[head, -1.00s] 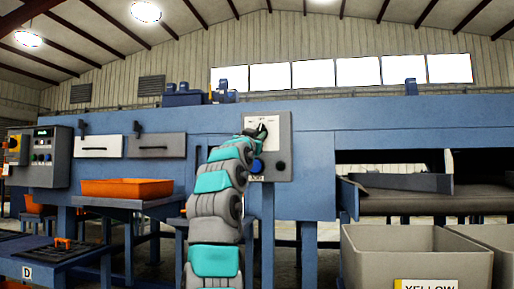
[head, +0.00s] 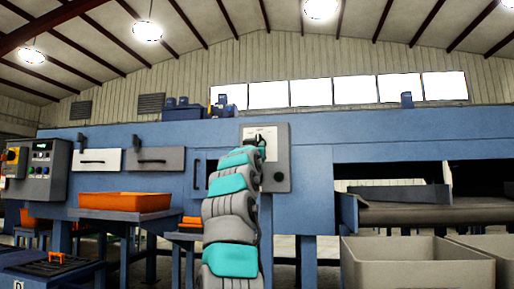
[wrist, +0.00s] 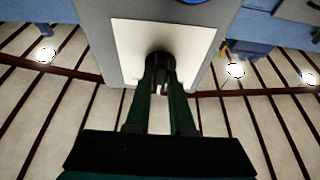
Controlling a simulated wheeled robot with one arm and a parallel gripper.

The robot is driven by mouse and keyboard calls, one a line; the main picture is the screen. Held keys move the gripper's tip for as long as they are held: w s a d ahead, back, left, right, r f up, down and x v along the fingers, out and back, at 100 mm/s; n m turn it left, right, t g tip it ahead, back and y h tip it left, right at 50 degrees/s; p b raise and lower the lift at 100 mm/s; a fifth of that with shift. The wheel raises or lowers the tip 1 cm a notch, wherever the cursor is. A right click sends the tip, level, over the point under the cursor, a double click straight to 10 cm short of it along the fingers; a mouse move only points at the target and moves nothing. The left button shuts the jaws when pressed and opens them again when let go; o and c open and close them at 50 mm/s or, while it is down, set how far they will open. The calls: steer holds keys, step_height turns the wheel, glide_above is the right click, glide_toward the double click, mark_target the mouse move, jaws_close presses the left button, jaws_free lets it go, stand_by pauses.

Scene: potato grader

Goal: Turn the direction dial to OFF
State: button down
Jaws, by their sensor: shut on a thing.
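The direction dial is a dark round knob (wrist: 159,66) on a white plate (wrist: 128,37) of a grey control panel. My gripper (wrist: 160,88) is shut on the dial, with its two dark fingers on either side of it in the wrist view. In the head view the panel (head: 281,152) is on the blue machine, and my gripper (head: 260,141) reaches its upper part. My arm hides the panel's lower left. The dial's markings are too small or hidden to read, so I cannot tell its setting.
A grey control box (head: 37,170) with buttons is at the far left. Two drawer fronts with handles, one white (head: 97,160), one grey (head: 155,160), lie left of my arm. An orange tray (head: 124,201) stands below them. A grey crate (head: 418,264) stands at the lower right.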

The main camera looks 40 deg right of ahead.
steer(key=c, duration=0.8)
jaws_free()
steer(key=shift+b+v, duration=2.9)
steer(key=shift+v, duration=0.95)
